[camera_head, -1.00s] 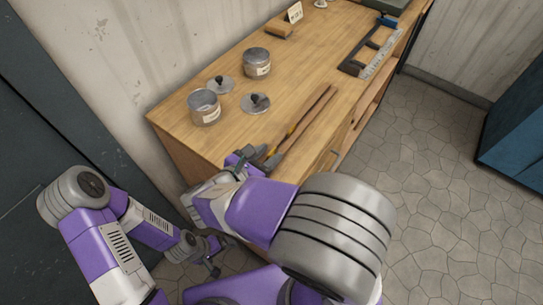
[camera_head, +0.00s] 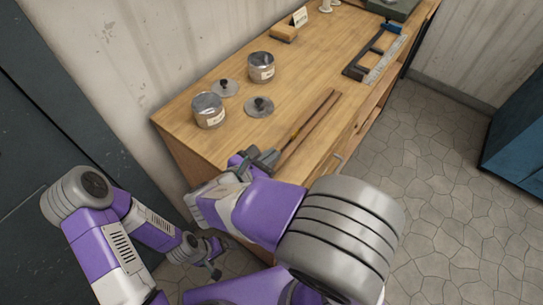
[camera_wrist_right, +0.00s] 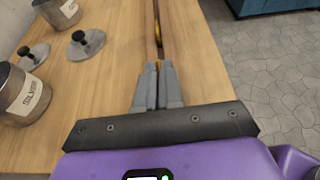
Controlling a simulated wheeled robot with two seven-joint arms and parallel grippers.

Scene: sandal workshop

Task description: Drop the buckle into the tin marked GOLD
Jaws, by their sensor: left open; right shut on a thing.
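My right gripper (camera_head: 272,158) is over the near end of the bench, shut on a small gold-coloured thing, likely the buckle (camera_wrist_right: 157,65). Only a sliver of it shows between the fingertips in the right wrist view (camera_wrist_right: 158,85). Two open metal tins stand on the bench, left of the gripper. The nearer tin (camera_head: 208,112) reads SILVER in the right wrist view (camera_wrist_right: 24,98). The label of the farther tin (camera_head: 261,70) is too small to read; it also shows in the right wrist view (camera_wrist_right: 58,12). My left gripper (camera_head: 215,259) is open and empty, low beside the bench.
Two lids with black knobs (camera_head: 225,88) (camera_head: 259,106) lie by the tins. A dark frame tool (camera_head: 370,52), a ruler (camera_head: 385,60) and a card on a wooden block (camera_head: 284,33) are farther back.

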